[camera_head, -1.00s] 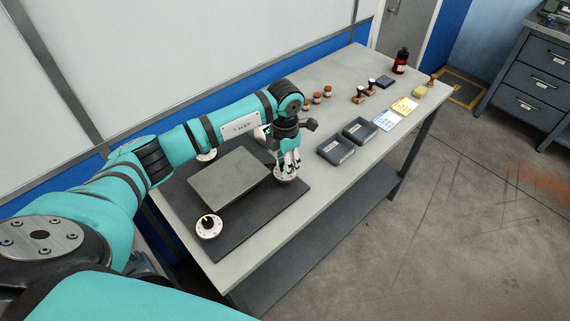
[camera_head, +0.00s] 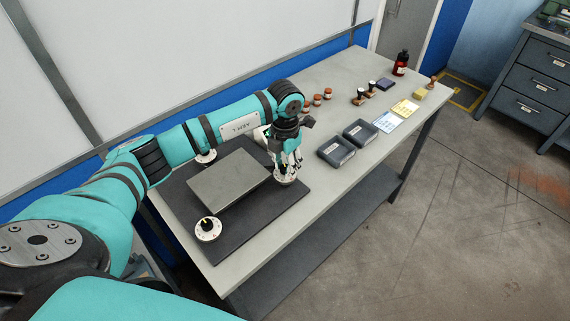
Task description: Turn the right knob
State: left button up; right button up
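The right knob is a white dial (camera_head: 286,180) at the right edge of a dark mat (camera_head: 262,222), mostly covered by my fingers. My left gripper (camera_head: 289,168) points down over it with its fingertips at the dial. I cannot tell whether the fingers are closed on the knob or only around it. A second white dial with a black knob (camera_head: 208,229) stands at the mat's front corner. A third dial (camera_head: 206,156) is at the back, partly hidden by my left arm. My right gripper is not in view.
A grey slab (camera_head: 228,181) lies on the mat between the dials. Right of the mat are two dark trays (camera_head: 336,150), cards (camera_head: 388,121), stamps (camera_head: 360,96), a red bottle (camera_head: 400,63) and small brown-topped items (camera_head: 317,100). The table's front edge is clear.

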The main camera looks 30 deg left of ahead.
aim_at(285, 167)
pick_arm(q)
jog(key=o, duration=0.3)
jog(key=shift+r, duration=0.1)
notch_tip(285, 167, up, 12)
dwell(0.5)
jog(key=shift+d+f, duration=0.1)
jog(key=shift+f, duration=0.1)
